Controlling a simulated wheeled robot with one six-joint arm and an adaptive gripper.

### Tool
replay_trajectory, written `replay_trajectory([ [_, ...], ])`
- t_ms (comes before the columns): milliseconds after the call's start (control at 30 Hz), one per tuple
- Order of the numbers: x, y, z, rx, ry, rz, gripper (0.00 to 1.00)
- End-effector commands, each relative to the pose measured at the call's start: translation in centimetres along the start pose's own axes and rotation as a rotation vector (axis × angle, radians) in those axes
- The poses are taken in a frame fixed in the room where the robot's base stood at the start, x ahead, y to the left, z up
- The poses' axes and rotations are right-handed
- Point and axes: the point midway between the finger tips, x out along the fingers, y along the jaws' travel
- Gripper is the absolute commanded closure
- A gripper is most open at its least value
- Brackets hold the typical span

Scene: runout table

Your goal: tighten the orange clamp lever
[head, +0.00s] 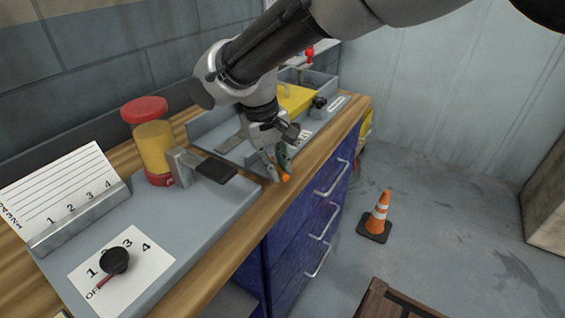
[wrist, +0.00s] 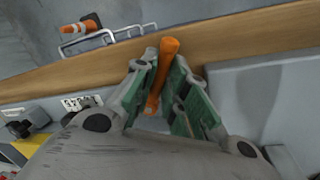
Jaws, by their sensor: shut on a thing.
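The orange clamp lever (wrist: 163,70) stands between the green-padded fingers of my gripper (wrist: 160,90) in the wrist view. The fingers are shut on it, and its end sticks out beyond the fingertips over the wooden front edge of the bench. In the head view, my gripper (head: 275,170) points down at the bench's front edge. Only the orange tip of the lever (head: 285,178) shows there. The lever's pivot and the clamp body are hidden behind my gripper.
A grey plate holds a black knob (head: 114,261) on a numbered card and a yellow cylinder (head: 154,150) with a red top. A yellow block (head: 296,98) stands behind my gripper. Blue drawers with handles (head: 323,222) are below the bench edge. A traffic cone (head: 378,215) stands on the floor.

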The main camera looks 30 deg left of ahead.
Motion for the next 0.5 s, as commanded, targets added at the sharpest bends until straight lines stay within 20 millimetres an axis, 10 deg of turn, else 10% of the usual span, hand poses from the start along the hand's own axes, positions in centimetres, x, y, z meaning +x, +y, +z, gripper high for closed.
replay_trajectory([
  [200, -0.08, -0.21, -0.02, 0.004, 0.002, -0.004, 1.00],
  [333, -0.08, -0.20, -0.01, 0.002, 0.002, -0.004, 0.65],
  [500, -0.05, -0.11, -0.01, 0.001, 0.001, -0.003, 0.65],
])
